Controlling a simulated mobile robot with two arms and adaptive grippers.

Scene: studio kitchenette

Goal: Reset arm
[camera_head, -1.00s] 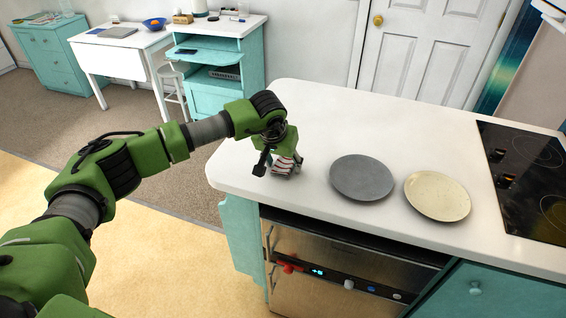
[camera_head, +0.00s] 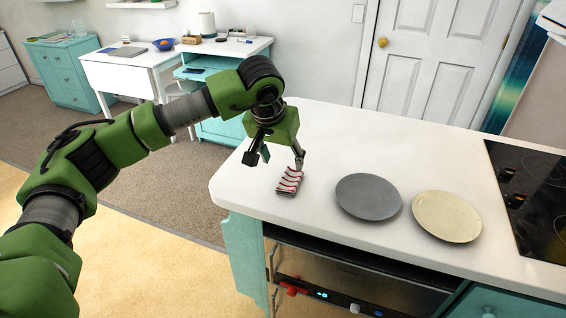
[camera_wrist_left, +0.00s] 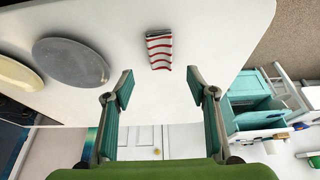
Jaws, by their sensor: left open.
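My left gripper (camera_head: 274,160) hangs open and empty above the left end of the white counter. A small block with red and white wavy stripes (camera_head: 289,181) lies on the counter just below it, apart from the fingers. In the left wrist view the open fingers (camera_wrist_left: 162,92) stand wide apart, and the striped block (camera_wrist_left: 159,50) lies on the counter beyond their tips. My right gripper is not in view.
A grey plate (camera_head: 368,197) and a cream plate (camera_head: 446,216) lie on the counter (camera_head: 330,135) right of the block. A black cooktop (camera_head: 530,195) is at the right end. An appliance with a lit panel (camera_head: 340,285) sits under the counter's front.

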